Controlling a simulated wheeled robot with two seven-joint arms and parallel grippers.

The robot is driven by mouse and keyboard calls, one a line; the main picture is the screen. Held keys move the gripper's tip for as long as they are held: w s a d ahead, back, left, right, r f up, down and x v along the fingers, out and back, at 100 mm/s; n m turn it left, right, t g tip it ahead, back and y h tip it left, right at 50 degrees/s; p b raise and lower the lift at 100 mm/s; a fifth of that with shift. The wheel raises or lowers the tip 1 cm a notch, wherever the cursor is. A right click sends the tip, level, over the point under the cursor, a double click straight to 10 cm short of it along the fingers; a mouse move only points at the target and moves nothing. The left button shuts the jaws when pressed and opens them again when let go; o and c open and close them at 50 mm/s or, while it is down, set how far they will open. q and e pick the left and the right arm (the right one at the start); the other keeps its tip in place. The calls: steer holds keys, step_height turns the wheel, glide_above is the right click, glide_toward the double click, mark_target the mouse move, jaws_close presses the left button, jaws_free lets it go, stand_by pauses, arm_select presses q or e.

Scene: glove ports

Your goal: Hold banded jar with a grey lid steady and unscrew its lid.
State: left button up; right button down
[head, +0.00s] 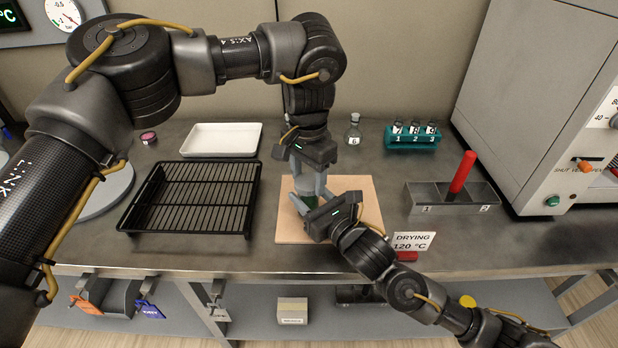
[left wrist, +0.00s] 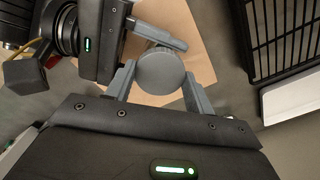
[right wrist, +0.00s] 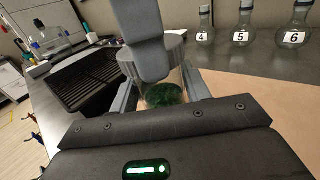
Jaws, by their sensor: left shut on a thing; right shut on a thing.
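The jar (right wrist: 178,80) stands upright on a tan board (head: 345,228), a clear body with green contents in the right wrist view. Its round grey lid (left wrist: 161,72) shows from above in the left wrist view. My left gripper (head: 308,180) reaches down from above and is shut on the lid, one finger on each side. My right gripper (head: 308,202) comes in from the side, low down, and is shut on the jar body. The grippers hide most of the jar in the head view. I cannot make out the band.
A black wire rack (head: 195,198) and white tray (head: 222,139) lie left of the board. A flask (head: 354,130), a teal holder with flasks (head: 411,140), a grey two-slot bin (head: 425,199) with a red bar, and a "DRYING 120 °C" sign (head: 412,241) are on the right.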

mark_target(308, 181)
arm_select(q)
steer(key=shift+r, duration=0.6)
arm_select(e)
steer(key=shift+f, duration=0.1)
arm_select(q)
steer(key=shift+r, duration=2.05)
arm_select(e)
steer(key=c, duration=0.6)
jaws_free()
arm_select(q)
steer(key=shift+f+b, duration=0.5)
steer(key=shift+f, duration=0.05)
arm_select(e)
steer(key=v, duration=1.2)
